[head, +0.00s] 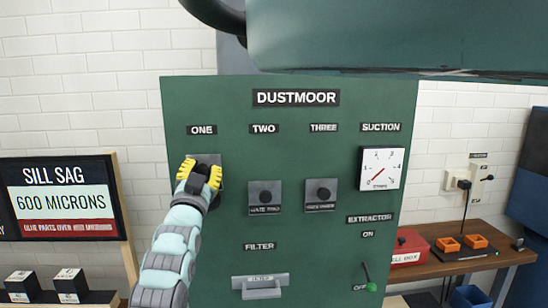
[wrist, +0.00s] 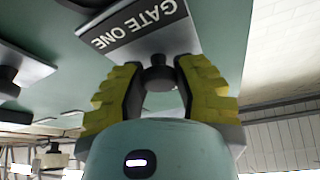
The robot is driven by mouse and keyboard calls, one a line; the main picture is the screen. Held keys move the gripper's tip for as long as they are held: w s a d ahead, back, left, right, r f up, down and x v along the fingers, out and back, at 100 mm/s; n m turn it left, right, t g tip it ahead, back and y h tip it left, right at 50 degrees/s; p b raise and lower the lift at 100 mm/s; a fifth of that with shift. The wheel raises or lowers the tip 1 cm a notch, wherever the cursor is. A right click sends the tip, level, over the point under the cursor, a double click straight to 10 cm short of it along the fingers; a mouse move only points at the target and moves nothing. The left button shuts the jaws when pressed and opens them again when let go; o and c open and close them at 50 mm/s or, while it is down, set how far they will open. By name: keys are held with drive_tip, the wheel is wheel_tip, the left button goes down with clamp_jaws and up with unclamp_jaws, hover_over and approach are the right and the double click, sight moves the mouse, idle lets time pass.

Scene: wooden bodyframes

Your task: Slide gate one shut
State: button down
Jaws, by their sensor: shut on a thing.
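The green DUSTMOOR panel (head: 300,160) fills the middle of the head view. Under its ONE label, the gate one plate (head: 217,163) is mostly hidden by my gripper (head: 202,166). In the wrist view the plate (wrist: 140,35) reads GATE ONE, upside down, and its dark round knob (wrist: 158,76) is between the yellow-padded fingers of my gripper (wrist: 158,86). My gripper is shut on this knob. The gate two plate (head: 264,210) and gate three plate (head: 320,207) sit lower on the panel than gate one.
A suction gauge (head: 381,168) has its red needle at lower left. The extractor switch (head: 369,276) is beside OFF. A filter handle (head: 261,288) is at the panel's bottom. A large green duct (head: 400,38) overhangs the top. A wooden bench (head: 460,262) stands at right.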

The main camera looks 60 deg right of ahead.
drive_tip(key=shift+f, duration=0.1)
wheel_tip(320, 180, down, 7)
drive_tip(key=b, duration=0.8)
drive_tip(key=shift+f+b, duration=0.15)
drive_tip(key=shift+b, duration=0.15)
drive_tip(key=c, duration=0.6)
unclamp_jaws()
drive_tip(key=shift+c, duration=0.2)
drive_tip(key=shift+a, duration=0.1)
drive_tip(key=v, duration=1.2)
